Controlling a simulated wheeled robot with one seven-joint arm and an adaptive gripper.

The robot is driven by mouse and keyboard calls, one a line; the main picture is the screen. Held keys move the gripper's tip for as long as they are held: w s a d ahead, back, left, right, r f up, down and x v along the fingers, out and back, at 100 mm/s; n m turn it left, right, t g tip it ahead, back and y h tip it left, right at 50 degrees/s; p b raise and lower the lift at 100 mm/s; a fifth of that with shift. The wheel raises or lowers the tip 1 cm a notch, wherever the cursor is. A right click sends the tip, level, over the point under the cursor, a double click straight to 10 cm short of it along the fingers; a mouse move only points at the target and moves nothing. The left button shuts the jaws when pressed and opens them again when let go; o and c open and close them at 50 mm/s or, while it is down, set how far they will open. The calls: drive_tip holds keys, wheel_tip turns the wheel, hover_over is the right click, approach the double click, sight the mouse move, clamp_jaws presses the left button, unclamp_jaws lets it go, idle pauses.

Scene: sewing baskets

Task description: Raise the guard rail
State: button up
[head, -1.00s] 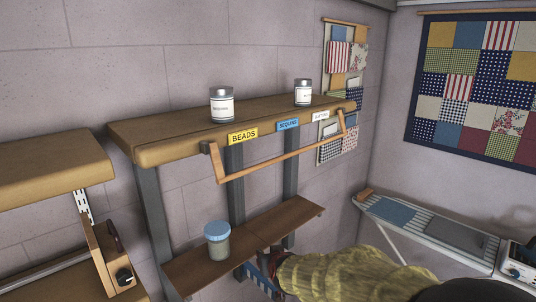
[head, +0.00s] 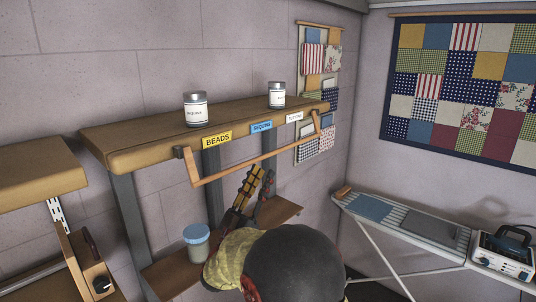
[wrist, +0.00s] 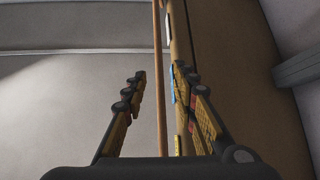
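The guard rail (head: 226,174) is a thin wooden bar on two short side arms, hanging low in front of the upper shelf's front edge. My gripper (head: 264,171) points up from below, its fingertips just under the rail's middle in the head view. In the wrist view my gripper (wrist: 159,73) is open, with a finger on each side of the picture. The rail (wrist: 159,60) runs as a thin upright strip between the fingers there. I see no contact, and the depth between rail and fingers is unclear.
The upper shelf (head: 130,139) bears two labelled jars, with BEADS (head: 217,141) and other labels on its front edge. A blue-lidded jar (head: 196,244) stands on the lower shelf (head: 168,277), close to my arm. An ironing board (head: 400,227) is at right.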

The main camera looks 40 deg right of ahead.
sight(273, 153)
drive_tip(key=x, duration=0.8)
drive_tip(key=shift+s+a+p, duration=0.1)
drive_tip(key=shift+p, duration=0.3)
drive_tip(key=shift+c, duration=1.2)
drive_tip(key=c, duration=0.4)
clamp_jaws()
